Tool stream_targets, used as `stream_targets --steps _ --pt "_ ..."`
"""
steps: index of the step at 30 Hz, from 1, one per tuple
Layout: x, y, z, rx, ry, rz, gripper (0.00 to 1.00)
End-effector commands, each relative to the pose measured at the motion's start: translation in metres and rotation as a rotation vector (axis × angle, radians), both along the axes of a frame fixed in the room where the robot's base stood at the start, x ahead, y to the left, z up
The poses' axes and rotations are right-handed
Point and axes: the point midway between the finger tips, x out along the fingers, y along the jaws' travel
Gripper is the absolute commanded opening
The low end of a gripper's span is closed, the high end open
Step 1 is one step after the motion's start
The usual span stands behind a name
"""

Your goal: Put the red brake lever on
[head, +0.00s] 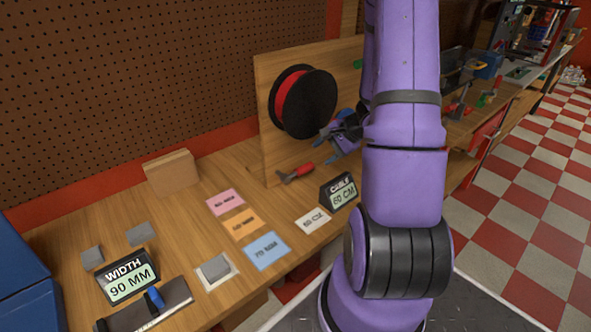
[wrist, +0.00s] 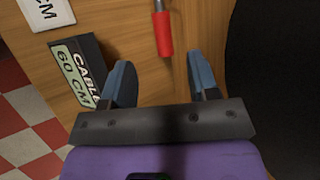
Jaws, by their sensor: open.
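A red-handled item (head: 298,172) lies on the wooden bench in front of the upright board; its red grip and grey shaft also show in the wrist view (wrist: 163,33). I cannot tell whether it is the brake lever. A black spool (head: 318,102) wound with red is mounted on the board; no separate lever is clear on it. My gripper (head: 337,140) is beside the spool, partly behind my arm. In the wrist view my gripper (wrist: 162,76) is open and empty, with the red grip beyond the gap between its blue fingertips, apart from them.
The upright wooden board (head: 265,120) stands on the bench. A "CABLE 60 CM" sign (head: 340,191) stands close to the red-handled item. Coloured cards, a "WIDTH 90 MM" sign (head: 128,278) and a wooden block (head: 171,170) are to the left. My arm hides part of the board.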

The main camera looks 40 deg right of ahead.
Motion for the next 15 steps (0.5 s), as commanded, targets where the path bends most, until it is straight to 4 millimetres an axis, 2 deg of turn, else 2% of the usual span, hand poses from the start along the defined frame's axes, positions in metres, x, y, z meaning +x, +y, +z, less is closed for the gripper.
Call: stream_targets --steps 8,15 --pt "0.007 0.003 -0.015 0.005 0.003 -0.009 0.55" --pt "0.029 0.019 -0.047 0.006 0.005 -0.009 0.55"
